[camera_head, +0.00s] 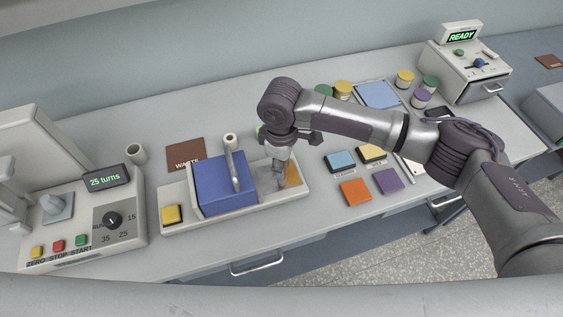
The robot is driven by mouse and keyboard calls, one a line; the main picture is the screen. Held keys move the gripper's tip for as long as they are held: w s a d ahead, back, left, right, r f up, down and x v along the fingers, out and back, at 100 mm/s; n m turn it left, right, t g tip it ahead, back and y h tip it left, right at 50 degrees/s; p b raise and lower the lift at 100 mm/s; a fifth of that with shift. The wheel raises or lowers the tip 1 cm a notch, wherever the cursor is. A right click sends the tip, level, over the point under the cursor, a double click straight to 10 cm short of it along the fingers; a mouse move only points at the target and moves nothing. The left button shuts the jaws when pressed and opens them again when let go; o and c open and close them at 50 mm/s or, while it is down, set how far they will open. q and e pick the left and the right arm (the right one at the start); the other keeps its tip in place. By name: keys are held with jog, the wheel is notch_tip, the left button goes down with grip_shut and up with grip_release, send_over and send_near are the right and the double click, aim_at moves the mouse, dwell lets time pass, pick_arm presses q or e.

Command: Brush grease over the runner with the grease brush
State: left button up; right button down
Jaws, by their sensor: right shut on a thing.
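My right gripper (281,176) points down into the right end of a pale tray (178,227). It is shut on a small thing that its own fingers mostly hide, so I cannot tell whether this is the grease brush. An orange patch (294,172) shows just right of the fingertips. I cannot clearly pick out the runner. My left gripper is not in view.
A winding machine (80,226) with a "25 turns" display stands at the left. A brown WASTE mat (186,153) lies behind the tray. Coloured squares, including an orange one (355,192), lie to the right. Several jars and a READY box (463,72) stand further back.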

jog(key=shift+f, duration=0.15)
jog(key=shift+w+a, duration=0.25)
jog(key=shift+w, duration=0.55)
jog(key=shift+w+a+b, duration=0.3)
jog(key=shift+w+b, duration=0.05)
jog(key=shift+w, duration=0.6)
jog(key=shift+w+a+b, duration=0.3)
jog(key=shift+w, duration=0.65)
jog(key=shift+s+d+p, duration=0.2)
jog(key=shift+s+p, duration=0.4)
jog(key=shift+p, duration=0.35)
jog(key=shift+s+d+p, duration=0.2)
jog(key=shift+s+p, duration=0.55)
jog(key=shift+p, duration=0.2)
jog(key=shift+s+d+p, duration=0.25)
jog(key=shift+s+p, duration=0.5)
jog(key=shift+s+d+p, duration=0.2)
jog(key=shift+s+p, duration=0.55)
jog(key=shift+w, duration=0.1)
